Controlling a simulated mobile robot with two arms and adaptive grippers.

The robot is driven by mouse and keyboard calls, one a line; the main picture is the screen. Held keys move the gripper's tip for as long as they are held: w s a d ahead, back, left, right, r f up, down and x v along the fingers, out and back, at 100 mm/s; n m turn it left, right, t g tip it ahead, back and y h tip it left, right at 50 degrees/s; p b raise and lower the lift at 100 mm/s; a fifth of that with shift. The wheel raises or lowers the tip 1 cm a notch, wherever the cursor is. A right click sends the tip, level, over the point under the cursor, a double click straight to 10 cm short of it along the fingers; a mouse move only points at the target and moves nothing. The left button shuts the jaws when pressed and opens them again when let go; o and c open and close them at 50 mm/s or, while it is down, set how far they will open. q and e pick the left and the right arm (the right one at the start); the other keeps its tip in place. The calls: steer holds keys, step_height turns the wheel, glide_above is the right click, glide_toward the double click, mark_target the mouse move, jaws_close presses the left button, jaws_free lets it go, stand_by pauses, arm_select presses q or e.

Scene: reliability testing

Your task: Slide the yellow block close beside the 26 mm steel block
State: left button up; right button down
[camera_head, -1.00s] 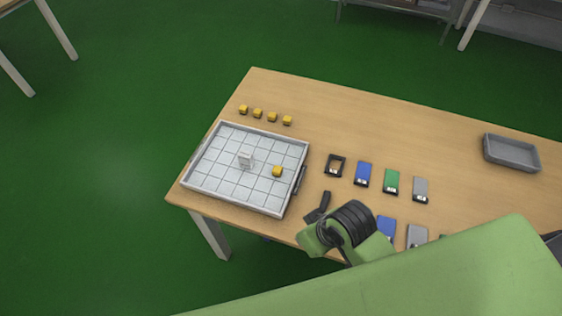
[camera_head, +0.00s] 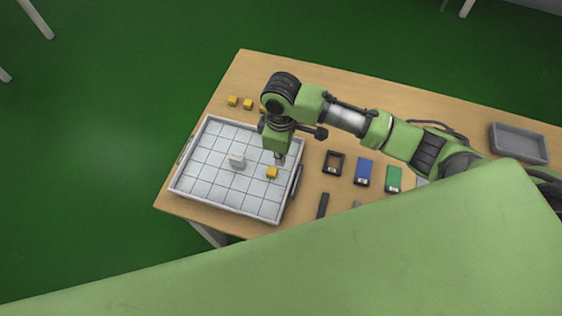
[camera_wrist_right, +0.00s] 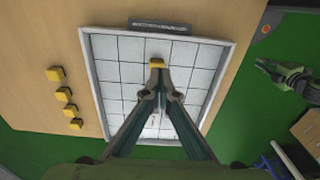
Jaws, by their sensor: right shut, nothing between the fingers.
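The yellow block (camera_head: 272,172) sits on the gridded floor of the grey tray (camera_head: 230,206), toward its right side. The pale steel block (camera_head: 237,160) stands left of it, with a clear gap between them. My right gripper (camera_head: 279,158) is shut and empty, pointing down over the tray by the yellow block. In the wrist view its closed tips (camera_wrist_right: 157,70) appear right by the yellow block (camera_wrist_right: 156,61); I cannot tell if they touch. The fingers partly hide the steel block there. Part of my left arm with its gripper (camera_wrist_right: 272,68) shows at the right, too small to judge.
Several yellow blocks (camera_head: 233,100) stand in a row on the table behind the tray. Right of the tray are a black frame (camera_head: 333,163), a blue piece (camera_head: 363,171) and a green piece (camera_head: 394,179). A grey bin (camera_head: 519,144) is at the far right. The tray's left half is clear.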

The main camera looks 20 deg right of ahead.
mark_target(258, 172)
steer(key=f, duration=0.4)
steer(key=f+p, duration=0.1)
steer(key=f, duration=0.3)
steer(key=shift+d+f, duration=0.2)
steer(key=shift+f, duration=0.1)
arm_select(q)
steer(key=shift+s+r+p, duration=0.3)
steer(key=shift+s+r, duration=0.05)
steer(key=shift+r, duration=0.45)
arm_select(e)
steer(key=shift+f, duration=0.55)
steer(key=shift+w, duration=0.1)
